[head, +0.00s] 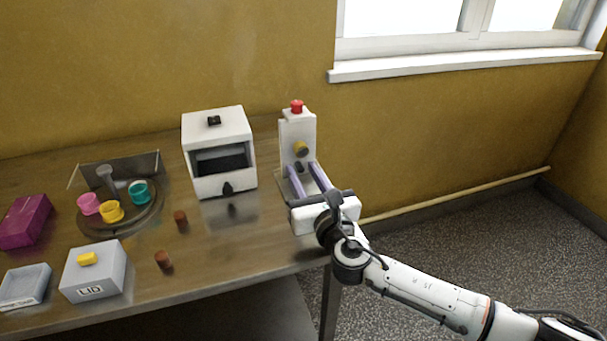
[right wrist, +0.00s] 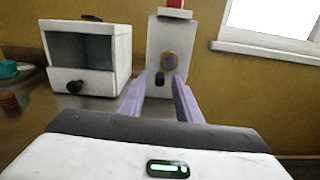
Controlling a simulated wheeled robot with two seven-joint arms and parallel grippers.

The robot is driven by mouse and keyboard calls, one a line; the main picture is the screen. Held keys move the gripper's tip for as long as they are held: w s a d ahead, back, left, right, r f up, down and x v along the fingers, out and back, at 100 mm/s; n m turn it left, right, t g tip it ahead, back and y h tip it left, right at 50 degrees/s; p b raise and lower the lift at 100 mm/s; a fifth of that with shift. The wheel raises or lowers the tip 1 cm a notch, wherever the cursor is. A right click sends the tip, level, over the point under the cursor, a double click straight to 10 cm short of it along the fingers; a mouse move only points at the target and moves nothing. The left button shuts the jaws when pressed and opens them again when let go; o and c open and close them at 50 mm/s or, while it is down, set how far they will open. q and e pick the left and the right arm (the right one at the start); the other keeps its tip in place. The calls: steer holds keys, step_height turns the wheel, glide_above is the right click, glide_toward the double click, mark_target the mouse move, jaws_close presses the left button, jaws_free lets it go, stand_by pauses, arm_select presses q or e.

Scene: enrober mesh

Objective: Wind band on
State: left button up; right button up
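A white upright panel (head: 298,128) stands at the table's right end, with a red button (head: 296,106) on top. In the right wrist view the fingertips (right wrist: 159,84) are below the brass knob, and nothing is seen held. Whether they touch the dark knob I cannot tell. My left gripper is out of view.
A white box (head: 216,125) with a dark opening and black front knob stands left of the panel. Further left are a round tray (head: 95,224) with coloured cups, a grey LID box (head: 95,272), a magenta box (head: 25,222) and two brown pieces (head: 181,218). Wall behind.

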jaws_close()
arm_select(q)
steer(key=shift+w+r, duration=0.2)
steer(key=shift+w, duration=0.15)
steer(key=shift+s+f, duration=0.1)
arm_select(e)
steer(key=shift+a+m, duration=0.1)
steer(key=shift+m, duration=0.2)
